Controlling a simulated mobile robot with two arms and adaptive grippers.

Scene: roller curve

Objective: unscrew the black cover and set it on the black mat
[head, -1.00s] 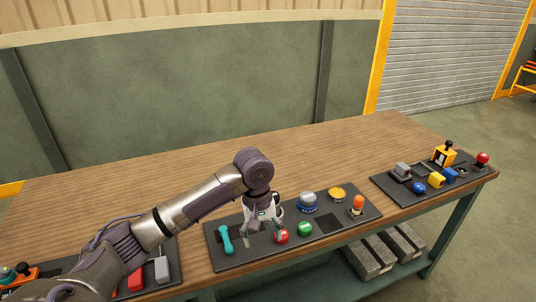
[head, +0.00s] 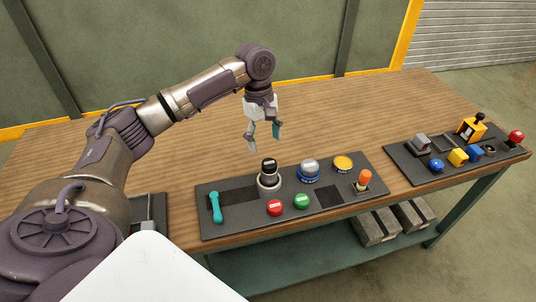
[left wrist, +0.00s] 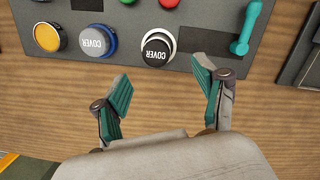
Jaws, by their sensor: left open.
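The black cover (head: 268,166) stands upright on a pale ringed base (head: 269,186) on the middle dark panel. It also shows in the left wrist view, as a black cap (left wrist: 156,50) with a white label reading COVER. My left gripper (head: 263,136) is open and empty, raised above and behind the cover, not touching it. Its spread teal-padded fingers (left wrist: 163,78) frame bare table in the wrist view. Two flat black patches lie on the panel, one left of the cover (head: 238,196) and one right of the green button (head: 329,196); which is the mat I cannot tell. My right gripper is out of view.
A blue-ringed cover (head: 309,170), a yellow button (head: 343,163), red (head: 275,208) and green (head: 301,201) buttons, an orange-topped switch (head: 363,182) and a teal handle (head: 216,207) surround it. Another panel (head: 410,162) stands at the right. The wooden table behind is clear.

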